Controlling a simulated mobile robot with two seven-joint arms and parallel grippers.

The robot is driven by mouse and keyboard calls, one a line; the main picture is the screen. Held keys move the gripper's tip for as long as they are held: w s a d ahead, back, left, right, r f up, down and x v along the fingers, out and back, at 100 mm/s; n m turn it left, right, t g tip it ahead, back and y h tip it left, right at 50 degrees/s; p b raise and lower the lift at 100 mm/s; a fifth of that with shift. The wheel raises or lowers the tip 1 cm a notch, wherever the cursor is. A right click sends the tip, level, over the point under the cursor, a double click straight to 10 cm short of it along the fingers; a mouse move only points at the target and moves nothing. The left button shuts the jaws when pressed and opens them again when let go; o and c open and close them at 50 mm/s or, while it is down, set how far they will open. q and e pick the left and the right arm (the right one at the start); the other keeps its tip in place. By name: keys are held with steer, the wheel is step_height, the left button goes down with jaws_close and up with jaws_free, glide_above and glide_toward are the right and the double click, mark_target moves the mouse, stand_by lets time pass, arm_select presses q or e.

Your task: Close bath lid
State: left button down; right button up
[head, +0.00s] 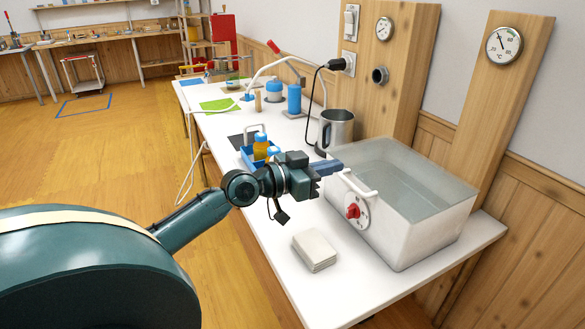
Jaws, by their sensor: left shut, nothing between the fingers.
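The white bath (415,235) stands at the right of the table, with water inside and a red knob (352,211) on its front side. A white bar handle (358,186) runs along the near left top edge of the bath. I cannot clearly make out the lid's panel or its angle; the top looks greyish and see-through. My right gripper is not in view.
A steel jug (337,128) stands just behind the bath. A blue tray (247,156) with orange bottles is behind my left gripper. A pale folded stack (314,251) lies on the white table (290,220) in front of the bath. Wooden posts with gauges rise behind.

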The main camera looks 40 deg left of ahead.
arm_select(q)
steer(key=b+v, duration=0.2)
steer(key=v, duration=0.5)
steer(key=shift+s, duration=0.35)
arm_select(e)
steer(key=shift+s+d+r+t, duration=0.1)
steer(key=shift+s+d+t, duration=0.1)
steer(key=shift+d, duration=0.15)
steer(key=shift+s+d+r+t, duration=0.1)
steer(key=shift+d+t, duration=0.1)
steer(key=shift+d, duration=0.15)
arm_select(q)
steer(key=shift+a, duration=0.1)
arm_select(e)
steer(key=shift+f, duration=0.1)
